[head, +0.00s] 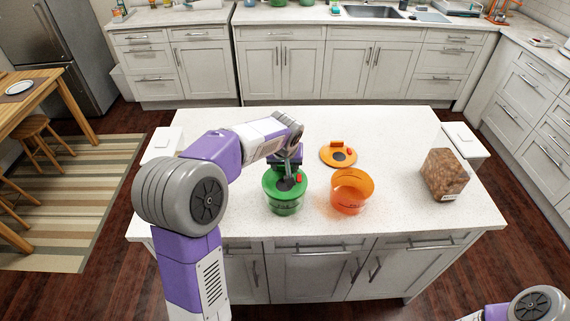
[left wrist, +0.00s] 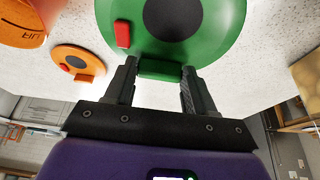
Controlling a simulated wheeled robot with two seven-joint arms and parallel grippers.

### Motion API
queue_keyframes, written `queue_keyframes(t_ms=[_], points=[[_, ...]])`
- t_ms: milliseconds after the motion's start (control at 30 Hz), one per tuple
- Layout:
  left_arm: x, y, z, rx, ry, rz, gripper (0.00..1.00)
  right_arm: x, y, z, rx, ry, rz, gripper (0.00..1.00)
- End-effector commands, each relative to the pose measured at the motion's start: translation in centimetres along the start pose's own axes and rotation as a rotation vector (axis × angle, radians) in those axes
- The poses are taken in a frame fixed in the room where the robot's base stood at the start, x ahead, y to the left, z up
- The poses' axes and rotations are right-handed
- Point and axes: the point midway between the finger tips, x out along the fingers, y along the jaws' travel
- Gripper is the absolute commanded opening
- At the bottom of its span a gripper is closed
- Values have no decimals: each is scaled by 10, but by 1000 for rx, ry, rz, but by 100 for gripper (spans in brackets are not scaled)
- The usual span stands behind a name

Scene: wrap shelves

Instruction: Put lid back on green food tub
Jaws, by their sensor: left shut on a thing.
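The green lid (head: 272,181), round with a dark centre disc and a red tab, lies over the mouth of the green food tub (head: 286,209) on the island. It looks about level and centred; I cannot tell whether it is fully seated or slightly above the rim. My left gripper (head: 290,172) is at the lid's far side. In the left wrist view, its fingers (left wrist: 160,72) are shut on the green tab handle of the lid (left wrist: 225,22). The tub is hidden behind the lid there. My right gripper is out of view.
An open orange tub (head: 350,192) stands just right of the green one. Its orange lid (head: 338,155) lies flat behind it. A brown package (head: 445,174) stands at the island's right. The island top is clear between the orange tub and package, and along the back.

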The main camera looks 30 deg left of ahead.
Motion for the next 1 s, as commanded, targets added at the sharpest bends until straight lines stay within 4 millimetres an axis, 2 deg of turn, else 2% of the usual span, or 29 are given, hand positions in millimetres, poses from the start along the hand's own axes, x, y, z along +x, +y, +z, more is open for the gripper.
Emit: queue_keyframes(t_ms=[400,433,600,800,833,933,1000], points=[[0,0,0,0,0,0,24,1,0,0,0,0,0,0],[0,0,0,0,0,0,56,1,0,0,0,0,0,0],[0,0,0,0,0,0,82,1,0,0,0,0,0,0],[0,0,0,0,0,0,84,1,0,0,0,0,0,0],[0,0,0,0,0,0,86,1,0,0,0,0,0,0],[0,0,0,0,0,0,100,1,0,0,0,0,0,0],[0,0,0,0,0,0,100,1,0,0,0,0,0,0]])
